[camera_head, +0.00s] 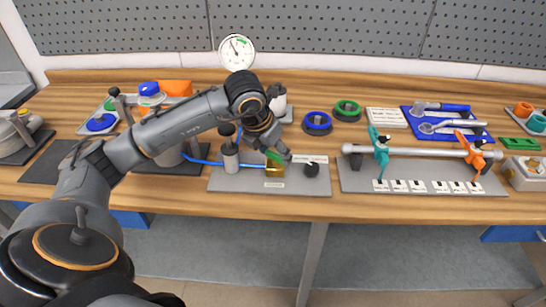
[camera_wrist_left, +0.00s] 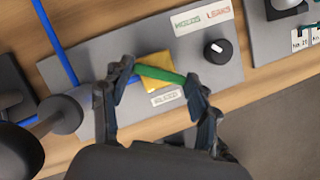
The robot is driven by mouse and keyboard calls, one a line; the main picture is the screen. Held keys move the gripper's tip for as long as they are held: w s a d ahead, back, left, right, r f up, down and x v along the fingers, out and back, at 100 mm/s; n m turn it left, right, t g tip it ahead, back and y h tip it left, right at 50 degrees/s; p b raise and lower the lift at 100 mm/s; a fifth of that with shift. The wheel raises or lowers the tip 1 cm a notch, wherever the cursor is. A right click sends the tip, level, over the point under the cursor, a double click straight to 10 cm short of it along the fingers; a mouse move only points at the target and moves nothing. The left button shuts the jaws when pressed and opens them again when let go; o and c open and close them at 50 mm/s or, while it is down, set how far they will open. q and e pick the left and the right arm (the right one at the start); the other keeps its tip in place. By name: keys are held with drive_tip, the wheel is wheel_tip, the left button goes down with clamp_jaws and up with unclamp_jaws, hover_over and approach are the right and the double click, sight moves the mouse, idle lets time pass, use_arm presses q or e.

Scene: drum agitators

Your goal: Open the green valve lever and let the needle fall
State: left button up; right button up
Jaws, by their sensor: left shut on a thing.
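The green valve lever (camera_wrist_left: 160,74) sits on the brass valve body (camera_wrist_left: 155,62) and lies across the left wrist view, its right end slightly lower. My left gripper (camera_wrist_left: 159,78) is shut on the lever, with a finger at each end. In the head view the lever (camera_head: 275,157) is partly hidden under the left gripper (camera_head: 277,153), above the brass body (camera_head: 274,171) on a grey plate (camera_head: 230,183). A round white gauge (camera_head: 237,52) stands behind, its dark needle seeming to point up and left. My right gripper is not in view.
A black knob (camera_wrist_left: 217,52) sits by the HOLDS and LEAKS label (camera_wrist_left: 202,19). A grey cylinder (camera_head: 229,158) and a blue hose (camera_head: 203,162) are left of the valve. A pipe stand with teal (camera_head: 381,152) and orange (camera_head: 473,150) clamps is to the right.

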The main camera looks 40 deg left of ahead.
use_arm(q)
drive_tip(key=n, duration=0.1)
drive_tip(key=n+y+b, duration=0.1)
drive_tip(key=shift+d+f+n, duration=0.1)
drive_tip(key=shift+d+n, duration=0.1)
drive_tip(key=shift+n, duration=0.2)
drive_tip(key=shift+n+g+y+b, duration=0.3)
drive_tip(key=shift+n+y+b, duration=0.35)
drive_tip(key=shift+n, duration=0.65)
drive_tip(key=o, duration=1.1)
drive_tip(key=shift+o, duration=0.2)
drive_tip(key=v, duration=1.2)
